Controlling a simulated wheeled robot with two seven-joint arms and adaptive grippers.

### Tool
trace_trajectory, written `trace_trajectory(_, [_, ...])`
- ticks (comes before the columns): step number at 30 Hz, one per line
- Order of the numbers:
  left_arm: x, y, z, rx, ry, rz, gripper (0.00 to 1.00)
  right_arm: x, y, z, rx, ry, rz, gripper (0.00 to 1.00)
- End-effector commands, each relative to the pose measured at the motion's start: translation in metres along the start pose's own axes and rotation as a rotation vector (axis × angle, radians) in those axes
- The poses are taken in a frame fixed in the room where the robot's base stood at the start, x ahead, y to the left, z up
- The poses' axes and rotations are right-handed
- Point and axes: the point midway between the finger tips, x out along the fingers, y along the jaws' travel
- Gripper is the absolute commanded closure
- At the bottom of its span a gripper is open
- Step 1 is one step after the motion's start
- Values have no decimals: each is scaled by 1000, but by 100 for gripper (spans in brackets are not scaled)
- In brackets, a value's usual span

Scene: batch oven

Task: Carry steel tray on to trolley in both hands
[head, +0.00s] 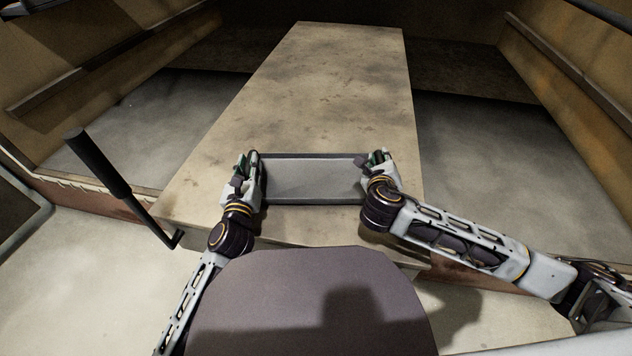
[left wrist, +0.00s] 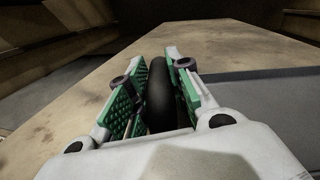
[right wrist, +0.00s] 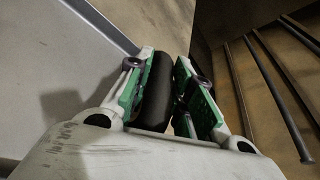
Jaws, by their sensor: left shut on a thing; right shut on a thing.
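The steel tray (head: 312,180) is a shallow grey rectangle, level, over the near end of the long beige trolley top (head: 335,85). I cannot tell whether it touches that top. My left gripper (head: 251,160) is shut on the tray's left handle, a black bar (left wrist: 160,95) between green finger pads. My right gripper (head: 378,158) is shut on the right handle, also a black bar (right wrist: 155,92) in the right wrist view. The tray's grey floor (right wrist: 50,50) shows left of that gripper. Fingers hide parts of the handles in the head view.
A black-gripped lever (head: 98,163) rises left of the trolley's near end. Brown walls with ledges (head: 565,85) stand on both sides, with grey floor (head: 480,150) beside the trolley. The trolley top beyond the tray is bare.

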Motion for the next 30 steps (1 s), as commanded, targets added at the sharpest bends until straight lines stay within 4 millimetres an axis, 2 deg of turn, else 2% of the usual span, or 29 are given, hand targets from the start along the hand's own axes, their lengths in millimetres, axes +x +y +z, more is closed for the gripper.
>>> trace_trajectory(1, [1, 2, 5, 1, -10, 4, 100, 1, -4, 2, 2, -4, -11, 100])
trace_trajectory(8, [1, 3, 2, 1, -10, 4, 100, 2, -2, -1, 2, -4, -11, 100])
trace_trajectory(9, [1, 4, -2, 1, -1, 7, 74, 2, 0, -4, -2, 4, -7, 72])
trace_trajectory(13, [1, 4, -1, 2, -3, 6, 59, 2, 0, -4, -2, 3, -5, 56])
trace_trajectory(24, [0, 1, -1, 1, -2, 1, 58, 1, 1, -3, 0, 1, -1, 56])
trace_trajectory(30, [0, -1, 8, 1, -4, 1, 58, 1, 2, -3, 0, 0, -1, 56])
